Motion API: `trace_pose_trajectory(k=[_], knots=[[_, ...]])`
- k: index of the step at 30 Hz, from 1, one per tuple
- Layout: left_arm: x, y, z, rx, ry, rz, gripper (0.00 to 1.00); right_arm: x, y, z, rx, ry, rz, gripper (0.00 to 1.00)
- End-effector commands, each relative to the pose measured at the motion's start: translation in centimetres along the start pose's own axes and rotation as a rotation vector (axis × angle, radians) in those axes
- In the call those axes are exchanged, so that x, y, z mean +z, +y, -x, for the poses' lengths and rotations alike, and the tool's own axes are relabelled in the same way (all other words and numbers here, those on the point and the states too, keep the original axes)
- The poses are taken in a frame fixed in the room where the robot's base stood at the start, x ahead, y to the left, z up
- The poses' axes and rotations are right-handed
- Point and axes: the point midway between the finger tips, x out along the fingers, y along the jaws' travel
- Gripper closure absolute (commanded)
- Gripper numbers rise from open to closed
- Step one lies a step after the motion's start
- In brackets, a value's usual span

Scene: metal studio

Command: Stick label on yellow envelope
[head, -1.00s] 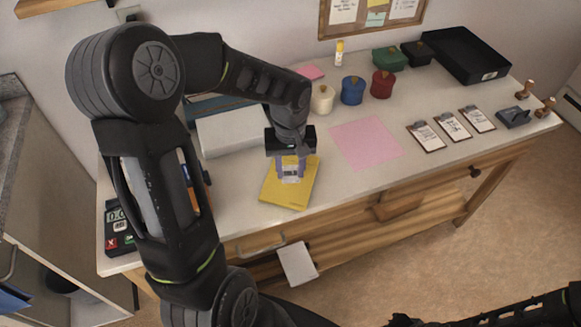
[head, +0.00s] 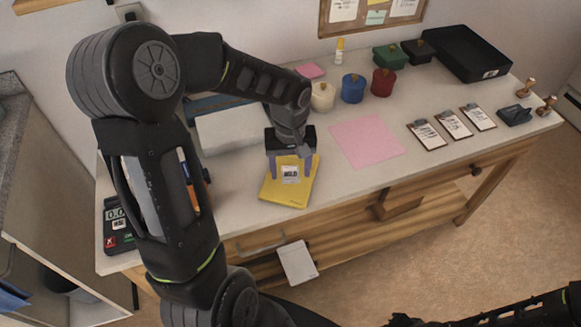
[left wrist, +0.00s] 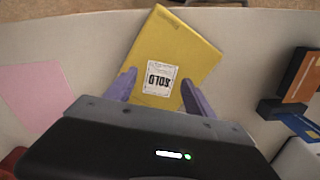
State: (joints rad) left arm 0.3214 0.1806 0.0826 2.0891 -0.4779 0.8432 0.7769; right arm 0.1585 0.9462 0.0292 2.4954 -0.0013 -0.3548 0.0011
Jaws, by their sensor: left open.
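The yellow envelope (head: 291,190) lies flat on the white table under my left gripper; it also shows in the left wrist view (left wrist: 190,45). The white label (head: 290,174) with dark print lies on the envelope's face, and in the left wrist view (left wrist: 160,79) it looks flat and slightly turned. My left gripper (head: 290,172) is open, its purple fingers (left wrist: 157,92) spread on either side of the label, holding nothing. I cannot tell whether the fingertips touch the envelope. My right gripper cannot be made out; only a dark arm part shows at the lower right.
A pink sheet (head: 367,142) lies right of the envelope. Several lidded pots, including a blue one (head: 353,90), stand behind. Clipboards (head: 453,124) and a black tray (head: 466,53) are farther right. A calculator-like device (head: 117,225) sits at the left edge.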

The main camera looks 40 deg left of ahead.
Motion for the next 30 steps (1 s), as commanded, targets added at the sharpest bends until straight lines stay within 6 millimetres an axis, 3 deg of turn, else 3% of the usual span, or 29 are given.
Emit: trace_pose_trajectory(k=[8,22,30], knots=[[-0.1,0.0,0.3,0.0,0.002,0.0,0.38,0.0,0.0,0.0,0.0,0.002,0.0,1.0],[-0.1,0.1,6.8,0.001,0.003,0.0,0.38,0.0,0.0,-0.1,0.0,0.002,0.0,1.0],[0.0,0.0,7.8,0.0,0.0,0.0,0.38,-0.1,0.1,-0.1,0.0,0.002,0.0,1.0]])
